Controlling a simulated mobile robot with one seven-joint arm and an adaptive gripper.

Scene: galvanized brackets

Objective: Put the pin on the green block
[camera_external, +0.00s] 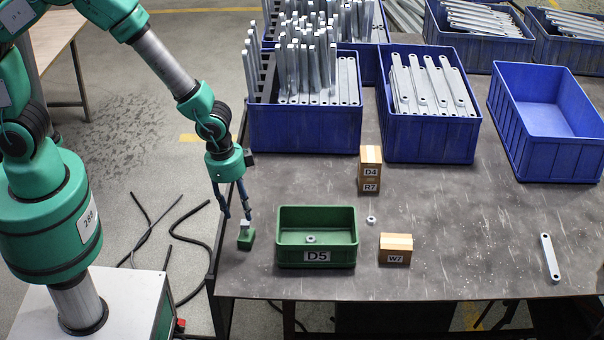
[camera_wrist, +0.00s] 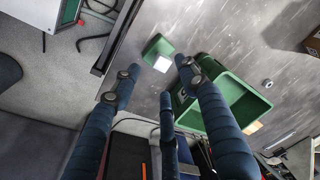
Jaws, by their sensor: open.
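A small green block (camera_external: 247,241) stands near the table's left edge, left of the green bin. A small pale metal piece (camera_external: 244,227), which appears to be the pin, sits on top of it. In the wrist view the green block (camera_wrist: 155,45) shows with the pale piece (camera_wrist: 162,64) at its lower right side. My gripper (camera_external: 235,214) is open just above the block, its dark blue fingers pointing down. In the wrist view my gripper (camera_wrist: 158,75) has its fingertips spread on either side of the pale piece. I cannot tell whether any finger touches it.
The green bin (camera_external: 290,257), labelled D5, holds a nut (camera_external: 311,239). Another nut (camera_external: 371,220) lies on the table. Wooden blocks (camera_external: 370,155) and (camera_external: 396,239) stand nearby. Blue crates (camera_external: 305,130) with metal parts line the back. A flat bracket (camera_external: 550,257) lies at right.

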